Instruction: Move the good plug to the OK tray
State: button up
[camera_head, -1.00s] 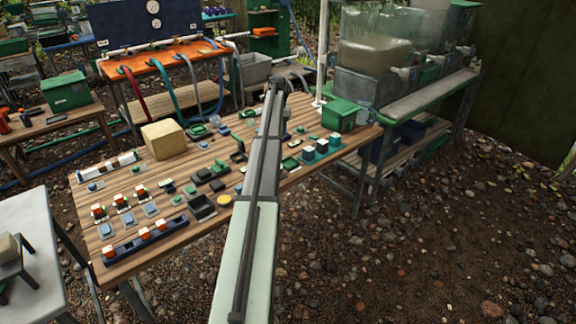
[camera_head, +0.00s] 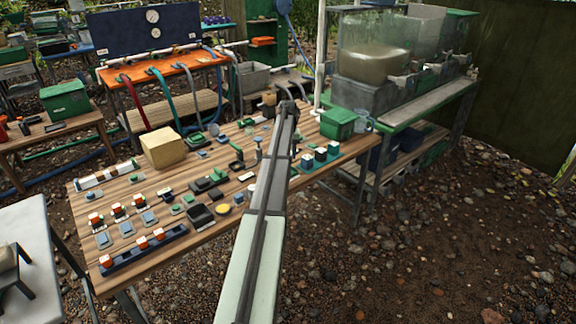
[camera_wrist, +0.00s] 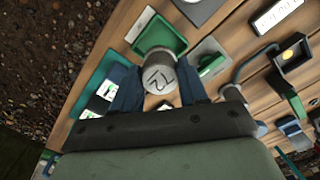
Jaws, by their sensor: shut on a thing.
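My gripper (camera_wrist: 160,84) has dark blue fingers closed on the sides of a grey round plug (camera_wrist: 157,73), whose end face carries a dark mark. A green square tray (camera_wrist: 172,43) with a white strip on one edge lies just past the plug in the wrist view. The plug overlaps its near edge in the picture; I cannot tell whether they touch. No lettering that says OK is readable. In the head view my arm reaches over the wooden table to its far side, and the plug cannot be made out there.
The wooden table (camera_head: 141,256) holds many small parts, a cardboard-coloured block (camera_head: 161,147) and a green bin (camera_head: 338,124). In the wrist view a lamp-like black and green fixture (camera_wrist: 290,58) and a grey-green piece (camera_wrist: 208,58) lie to the right of the tray.

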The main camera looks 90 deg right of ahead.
jog(key=shift+f, duration=2.7)
jog(key=shift+f, duration=0.15)
jog(key=o, duration=1.1)
notch_tip(320, 180, up, 12)
jog(key=shift+r, duration=0.15)
